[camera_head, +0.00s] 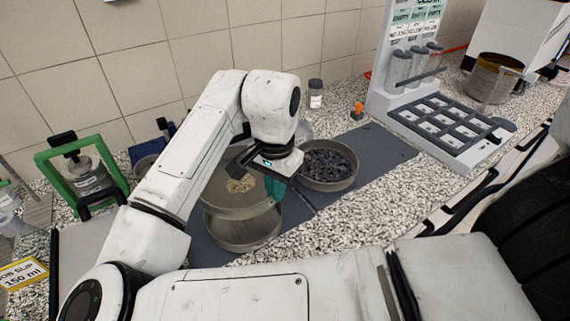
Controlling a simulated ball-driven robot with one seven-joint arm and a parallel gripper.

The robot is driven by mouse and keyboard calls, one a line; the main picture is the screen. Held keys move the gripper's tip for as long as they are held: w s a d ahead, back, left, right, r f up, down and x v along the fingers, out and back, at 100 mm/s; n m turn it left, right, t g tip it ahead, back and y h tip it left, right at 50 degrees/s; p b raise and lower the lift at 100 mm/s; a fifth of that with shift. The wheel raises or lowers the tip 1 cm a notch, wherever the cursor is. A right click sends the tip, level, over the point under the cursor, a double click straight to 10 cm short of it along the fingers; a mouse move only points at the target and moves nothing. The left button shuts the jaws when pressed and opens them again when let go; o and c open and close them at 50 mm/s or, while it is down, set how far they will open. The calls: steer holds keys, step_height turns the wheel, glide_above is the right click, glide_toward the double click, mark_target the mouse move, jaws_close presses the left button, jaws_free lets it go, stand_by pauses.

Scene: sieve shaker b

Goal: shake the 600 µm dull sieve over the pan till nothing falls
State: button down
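A round grey metal sieve (222,192) is at the centre, with a small heap of tan grains (241,184) on its mesh. Below it is a round metal pan (246,238), partly covered by the sieve. I cannot tell whether the two touch. No mesh-size marking is readable. My gripper (268,180) is at the right edge of the sieve. A teal piece (276,188) shows just under it. My wrist hides the fingertips, so I cannot see whether they grip the rim.
A round dish of dark pieces (328,165) stands close on the right. A lidded jar (315,94) and an orange-topped item (357,111) are behind. A grey rack (440,122) and brass-rimmed container (490,80) stand right, a green frame (83,176) left. The tiled wall limits the back.

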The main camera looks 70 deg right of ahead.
mark_target(271, 208)
step_height(271, 208, down, 6)
steer(key=b, duration=0.3)
steer(key=shift+w+r+b, duration=0.1)
steer(key=shift+w+b, duration=0.05)
steer(key=shift+b, duration=0.2)
stand_by(0.4)
steer(key=shift+s+d+r+p, duration=0.1)
steer(key=shift+s+d+p, duration=0.1)
steer(key=shift+d+p, duration=0.25)
steer(key=shift+w+a+b, duration=0.15)
steer(key=shift+w+a, duration=0.05)
steer(key=shift+a, duration=0.35)
steer(key=shift+w+a+b, duration=0.15)
steer(key=shift+w+a, duration=0.05)
steer(key=shift+a, duration=0.3)
